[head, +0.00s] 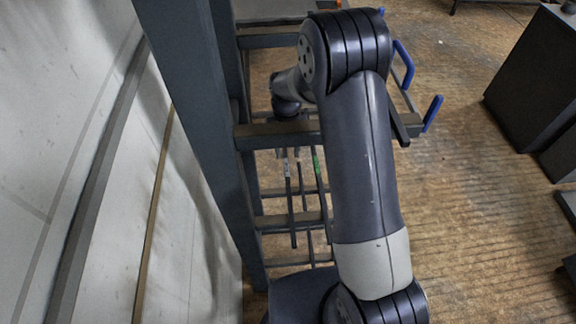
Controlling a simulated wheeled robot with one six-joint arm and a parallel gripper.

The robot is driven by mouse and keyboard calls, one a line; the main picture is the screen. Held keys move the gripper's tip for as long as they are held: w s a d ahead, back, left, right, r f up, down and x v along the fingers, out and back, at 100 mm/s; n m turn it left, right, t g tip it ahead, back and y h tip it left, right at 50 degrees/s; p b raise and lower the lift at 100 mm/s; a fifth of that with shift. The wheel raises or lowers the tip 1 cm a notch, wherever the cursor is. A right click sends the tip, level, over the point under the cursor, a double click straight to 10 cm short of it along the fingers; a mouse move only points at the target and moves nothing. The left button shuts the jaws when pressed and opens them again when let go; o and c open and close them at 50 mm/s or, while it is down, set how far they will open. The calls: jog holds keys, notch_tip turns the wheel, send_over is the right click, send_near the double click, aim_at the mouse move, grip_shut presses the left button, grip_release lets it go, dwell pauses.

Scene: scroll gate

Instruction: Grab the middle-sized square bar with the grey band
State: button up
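Several thin dark bars hang below a crossbar of the grey steel rack. The left bar (291,205) shows a pale, greyish patch near its top. Another bar (304,195) hangs just right of it. The right bar (321,190) carries a green band near its top. Bar sizes and cross-sections are too small to compare, and I cannot tell for sure which has the grey band. My arm reaches over the rack, and its wrist is above the crossbar, over the bars' upper ends. My gripper's fingers are not visible.
The rack's crossbar (268,136) and thick left post (199,105) stand close around my arm. Blue-tipped hooks (432,113) stick out on its right. A white wall (60,110) is at left. Dark cabinets (535,80) stand at right, with open floor (475,220) between.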

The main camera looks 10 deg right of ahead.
aim_at(286, 167)
jog(key=shift+s+a+f+p, duration=0.1)
jog(key=shift+f+p, duration=0.5)
jog(key=shift+f, duration=0.85)
jog(key=shift+s+a+f+p, duration=0.1)
jog(key=shift+f+p, duration=0.5)
jog(key=shift+f, duration=0.85)
grip_shut()
jog(key=shift+w, duration=0.1)
